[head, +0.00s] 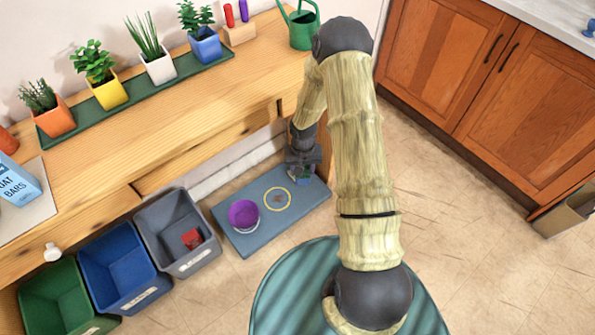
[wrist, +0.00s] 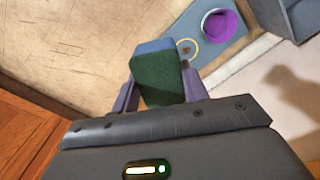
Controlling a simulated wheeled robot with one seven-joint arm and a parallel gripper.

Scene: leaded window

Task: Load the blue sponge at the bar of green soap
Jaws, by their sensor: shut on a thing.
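My gripper (head: 302,166) is low over the right part of a blue-grey mat (head: 308,203) on the floor. In the wrist view my gripper (wrist: 160,85) is shut on the blue sponge (wrist: 154,47), one finger at each side. The sponge has a dark green face towards the camera and a blue edge. In the head view the sponge (head: 304,180) shows small below the gripper; I cannot tell whether it touches the mat. A yellow ring (head: 277,187) with a small brown patch inside marks the mat, left of the gripper. I cannot make out a bar of green soap.
A purple bucket (head: 243,215) stands on the mat's left part. Grey (head: 178,222), blue (head: 119,269) and green (head: 60,302) bins stand left of it; the grey one holds something red. A wooden counter (head: 180,135) with potted plants overhangs behind.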

